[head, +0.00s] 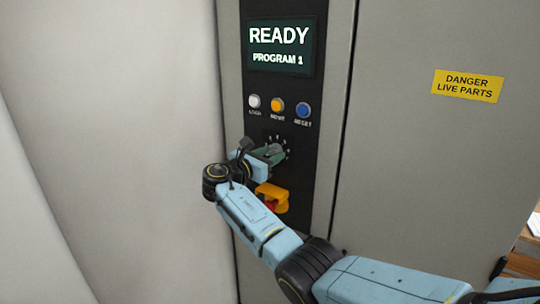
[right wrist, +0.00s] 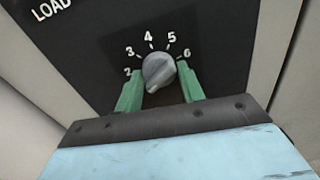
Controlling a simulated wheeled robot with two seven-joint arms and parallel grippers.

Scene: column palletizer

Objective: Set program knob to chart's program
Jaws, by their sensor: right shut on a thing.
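The grey program knob (head: 275,149) is on the black control panel, with my right gripper (head: 268,154) at it. In the right wrist view the knob (right wrist: 158,69) sits between the green fingers of my right gripper (right wrist: 160,82), which is shut on it. Numbers 2 to 6 show around the knob; the rest of the dial is hidden. I cannot clearly tell which number the knob points to. The display (head: 280,47) reads READY, PROGRAM 1. No chart is in view. My left gripper is not in view.
White (head: 254,102), orange (head: 277,106) and blue (head: 302,110) buttons sit above the knob. A yellow guard (head: 272,194) with a red part is just below it, close to my right arm. A yellow danger sign (head: 467,86) is on the cabinet door at right.

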